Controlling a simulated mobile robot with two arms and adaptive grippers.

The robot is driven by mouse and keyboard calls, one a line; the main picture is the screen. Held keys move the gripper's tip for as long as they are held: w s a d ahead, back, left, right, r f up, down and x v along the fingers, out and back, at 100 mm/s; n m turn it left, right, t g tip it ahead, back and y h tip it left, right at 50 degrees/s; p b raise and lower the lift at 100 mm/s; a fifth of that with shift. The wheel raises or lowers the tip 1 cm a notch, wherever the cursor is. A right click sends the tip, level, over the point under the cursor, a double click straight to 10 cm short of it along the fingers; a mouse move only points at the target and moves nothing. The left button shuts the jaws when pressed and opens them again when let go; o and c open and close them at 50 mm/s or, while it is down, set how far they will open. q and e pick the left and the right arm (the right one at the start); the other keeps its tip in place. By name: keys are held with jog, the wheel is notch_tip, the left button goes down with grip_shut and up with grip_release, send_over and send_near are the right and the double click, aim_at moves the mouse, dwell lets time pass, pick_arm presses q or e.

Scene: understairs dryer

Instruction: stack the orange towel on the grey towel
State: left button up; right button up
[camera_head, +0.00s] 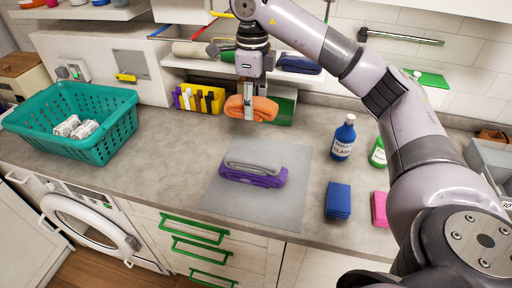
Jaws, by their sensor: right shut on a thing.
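The orange towel (262,108) is folded and held up in my right gripper (250,108), which is shut on it. It hangs above the back part of the counter, behind the towel stack. The grey towel (255,153) lies folded on a purple towel (250,178), and both rest on a grey mat (222,203) in the middle of the counter. The orange towel is apart from the grey towel. My left gripper is not in the picture.
A teal basket (72,117) holding white rolled things stands at left. A yellow bin (200,100) is at the back. A blue bottle (343,138), blue cloths (338,200) and a pink block (380,209) stand right of the mat. A shelf (200,63) runs behind.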

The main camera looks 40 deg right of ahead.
jog(key=p, duration=0.2)
send_over(255, 156)
notch_tip(255, 156, down, 9)
jog(key=shift+r, duration=0.1)
jog(key=shift+f, duration=0.75)
notch_tip(255, 156, down, 3)
jog(key=shift+f+p, duration=0.2)
jog(key=shift+p, duration=0.15)
jog(key=shift+f, duration=0.2)
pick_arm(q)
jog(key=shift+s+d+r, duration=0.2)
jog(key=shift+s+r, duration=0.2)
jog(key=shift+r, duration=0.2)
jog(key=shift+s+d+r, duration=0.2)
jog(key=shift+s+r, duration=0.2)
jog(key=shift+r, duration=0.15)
pick_arm(e)
jog(key=shift+f, duration=0.1)
jog(key=shift+f, duration=0.15)
jog(key=o, duration=1.1)
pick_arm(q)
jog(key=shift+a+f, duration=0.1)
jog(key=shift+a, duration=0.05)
pick_arm(e)
jog(key=shift+o, duration=0.2)
